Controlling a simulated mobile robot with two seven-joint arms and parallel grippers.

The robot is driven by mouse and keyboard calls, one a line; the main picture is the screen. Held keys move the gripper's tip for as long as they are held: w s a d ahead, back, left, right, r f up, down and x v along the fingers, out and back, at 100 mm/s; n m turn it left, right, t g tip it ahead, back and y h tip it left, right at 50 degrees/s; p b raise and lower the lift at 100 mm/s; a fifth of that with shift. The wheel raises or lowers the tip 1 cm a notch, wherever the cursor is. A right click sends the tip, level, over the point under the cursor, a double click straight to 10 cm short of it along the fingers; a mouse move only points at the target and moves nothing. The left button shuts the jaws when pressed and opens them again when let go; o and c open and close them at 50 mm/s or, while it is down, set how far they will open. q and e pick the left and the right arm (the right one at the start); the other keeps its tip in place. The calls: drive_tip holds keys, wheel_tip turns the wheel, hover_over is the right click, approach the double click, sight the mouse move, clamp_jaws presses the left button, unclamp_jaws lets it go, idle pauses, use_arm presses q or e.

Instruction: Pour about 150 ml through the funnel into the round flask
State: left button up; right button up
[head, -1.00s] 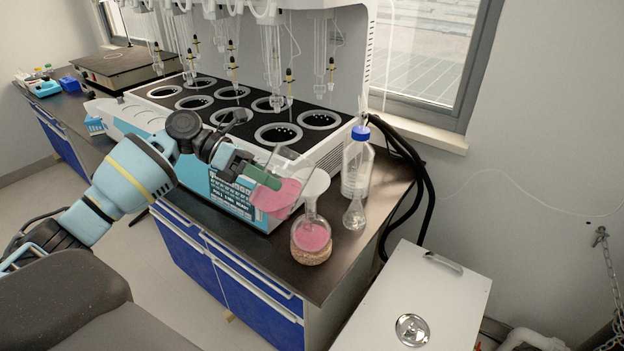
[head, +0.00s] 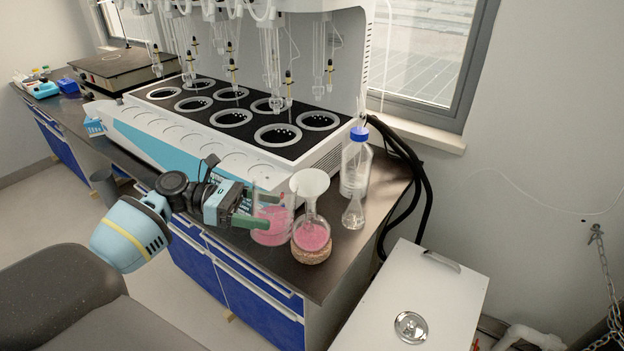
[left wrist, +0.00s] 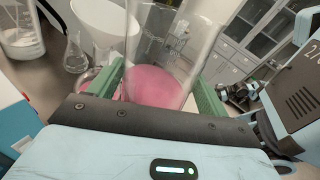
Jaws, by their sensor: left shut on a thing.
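My left gripper (head: 256,212) is shut on a clear beaker (head: 281,204) with pink liquid in its lower part. In the head view the beaker is about upright, just left of the round flask. The round flask (head: 311,238) stands on a cork ring (head: 311,256) and holds pink liquid. A white funnel (head: 309,182) sits in its neck. In the left wrist view the beaker (left wrist: 168,62) stands between the green fingers (left wrist: 160,88), with the funnel (left wrist: 104,22) behind it to the left. Whether the beaker touches the counter is hard to tell. My right gripper is not in view.
A blue-capped bottle (head: 356,162) and a small conical flask (head: 353,212) stand right of the round flask. The multi distiller (head: 190,130) fills the counter behind. The dark counter's (head: 340,262) front edge is close to the flask. A white box (head: 425,300) stands at lower right.

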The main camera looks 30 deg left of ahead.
use_arm(q)
drive_tip(key=shift+s+f, duration=0.15)
drive_tip(key=shift+f, duration=0.35)
drive_tip(key=shift+s+a+f+m+t+h+b, duration=0.1)
drive_tip(key=shift+s+m+t+h+b, duration=0.1)
drive_tip(key=shift+m+h, duration=0.2)
drive_tip(key=shift+s+a+f+m+t+h+b, duration=0.15)
drive_tip(key=shift+m+h, duration=0.15)
drive_tip(key=shift+m, duration=0.2)
drive_tip(key=shift+w+r, duration=0.1)
drive_tip(key=shift+d, duration=0.2)
